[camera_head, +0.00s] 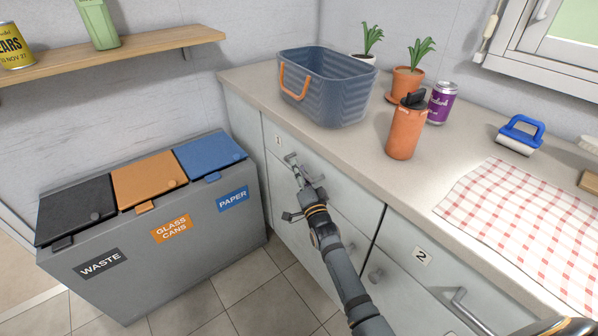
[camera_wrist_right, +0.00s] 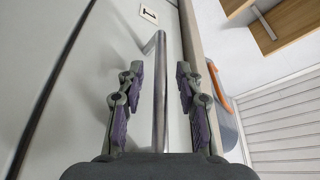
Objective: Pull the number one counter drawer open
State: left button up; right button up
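The number one drawer (camera_head: 345,203) is a pale grey counter front marked with a "1" label (camera_head: 278,141). It looks closed, flush with the counter. Its metal bar handle (camera_head: 296,167) also shows in the right wrist view (camera_wrist_right: 160,85), where the "1" label (camera_wrist_right: 149,14) sits near the top. My right gripper (camera_head: 303,196) is at the handle. In the wrist view my right gripper (camera_wrist_right: 158,90) is open, with the bar between its two fingers and visible gaps on both sides. My left gripper is not in view.
The number two drawer (camera_head: 405,262) with its handle (camera_head: 462,303) is to the right. Waste bins (camera_head: 170,265) stand left of the counter. A blue basket (camera_head: 335,97), an orange bottle (camera_head: 405,130), a purple can (camera_head: 442,102) and a checked cloth (camera_head: 520,220) lie on the counter.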

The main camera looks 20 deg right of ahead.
jog(key=shift+w, duration=0.3)
jog(key=shift+c, duration=0.2)
grip_shut()
